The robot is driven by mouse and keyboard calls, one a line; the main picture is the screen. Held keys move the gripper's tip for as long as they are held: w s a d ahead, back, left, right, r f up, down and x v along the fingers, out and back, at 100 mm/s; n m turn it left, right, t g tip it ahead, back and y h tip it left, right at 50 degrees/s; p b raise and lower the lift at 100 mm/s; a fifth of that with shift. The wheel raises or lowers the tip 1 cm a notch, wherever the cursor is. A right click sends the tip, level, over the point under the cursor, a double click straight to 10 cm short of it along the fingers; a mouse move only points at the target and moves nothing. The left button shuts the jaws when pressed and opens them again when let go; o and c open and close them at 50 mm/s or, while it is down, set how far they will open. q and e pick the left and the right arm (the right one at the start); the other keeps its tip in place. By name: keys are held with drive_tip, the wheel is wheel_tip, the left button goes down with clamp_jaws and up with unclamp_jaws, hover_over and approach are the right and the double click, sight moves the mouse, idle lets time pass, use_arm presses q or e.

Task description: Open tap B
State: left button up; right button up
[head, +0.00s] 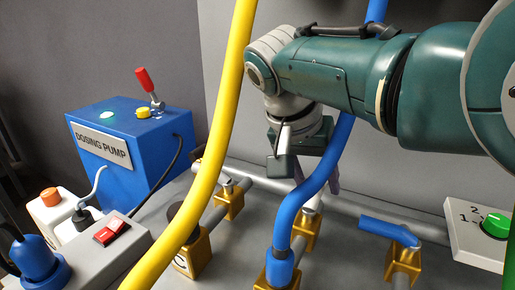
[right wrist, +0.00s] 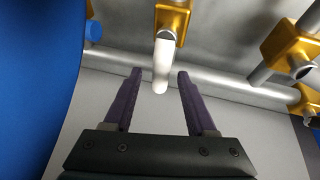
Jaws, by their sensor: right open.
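My right gripper (right wrist: 159,76) is open, with its two purple fingers on either side of a whitish tap lever (right wrist: 161,68). Neither finger visibly touches the lever. The lever juts from a brass tap body (right wrist: 173,18). In the head view a brass tap (head: 305,232) stands below my right gripper, partly behind the blue hose, which also hides part of the fingers. I see no readable letter B on any tap. A brass block at the front left carries a letter C (head: 181,262). My left gripper is not in view.
A yellow hose (head: 205,170) and a blue hose (head: 317,185) cross in front of the pipes. A blue-handled tap (head: 390,231) and a box with a green knob (head: 495,226) are at right. A blue dosing pump (head: 125,165) stands at left.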

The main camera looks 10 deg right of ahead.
drive_tip(key=p+v, duration=0.3)
drive_tip(key=v, duration=0.6)
drive_tip(key=shift+r, duration=0.35)
drive_tip(key=shift+s+a, duration=0.1)
drive_tip(key=shift+a, duration=0.05)
